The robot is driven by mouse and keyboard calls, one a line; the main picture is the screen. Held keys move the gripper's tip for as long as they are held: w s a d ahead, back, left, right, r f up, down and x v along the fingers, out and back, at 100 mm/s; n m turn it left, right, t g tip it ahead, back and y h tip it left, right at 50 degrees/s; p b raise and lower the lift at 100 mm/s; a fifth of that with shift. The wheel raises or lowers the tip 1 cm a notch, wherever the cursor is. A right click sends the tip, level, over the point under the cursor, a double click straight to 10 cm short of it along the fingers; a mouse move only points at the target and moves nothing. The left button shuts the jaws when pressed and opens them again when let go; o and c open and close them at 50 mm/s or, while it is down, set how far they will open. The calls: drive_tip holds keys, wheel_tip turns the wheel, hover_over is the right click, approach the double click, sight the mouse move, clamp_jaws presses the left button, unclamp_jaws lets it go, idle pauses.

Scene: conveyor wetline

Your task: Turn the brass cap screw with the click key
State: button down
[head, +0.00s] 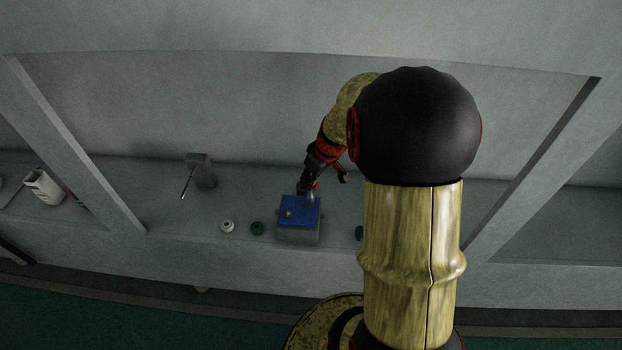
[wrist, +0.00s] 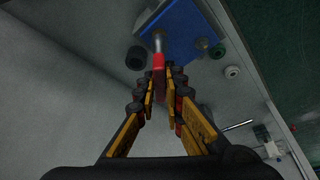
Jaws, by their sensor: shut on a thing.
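My gripper (wrist: 162,78) is shut on the click key (wrist: 158,61), which has a red handle and a thin pale metal shaft. The shaft points away from the fingers to the blue top (wrist: 180,26) of a grey block. In the head view my gripper (head: 309,187) is above the right part of that blue top (head: 297,219). A small pale brownish screw head (wrist: 201,43) stands on the blue top, apart from the shaft; it also shows in the head view (head: 289,212). Whether the key's tip sits on another screw is hidden.
A white ring (head: 227,226) and a dark green ring (head: 257,228) lie left of the block. A dark round piece (wrist: 137,57) lies on its other side. A grey stand (head: 201,170) with a metal rod is farther left. Upright posts border the bay.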

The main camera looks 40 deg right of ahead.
drive_tip(key=shift+f+b, duration=0.85)
drive_tip(key=shift+f, duration=0.1)
drive_tip(key=shift+d+f+n+y+b, duration=0.15)
drive_tip(key=shift+n+y+b, duration=0.15)
drive_tip(key=shift+n+b, duration=0.85)
drive_tip(key=shift+b, duration=0.55)
drive_tip(key=n+y, duration=0.1)
drive_tip(key=n, duration=0.1)
drive_tip(key=shift+n, duration=0.35)
drive_tip(key=n+g+y, duration=0.1)
drive_tip(key=n, duration=0.3)
drive_tip(key=shift+w, duration=0.1)
drive_tip(key=shift+m, duration=0.6)
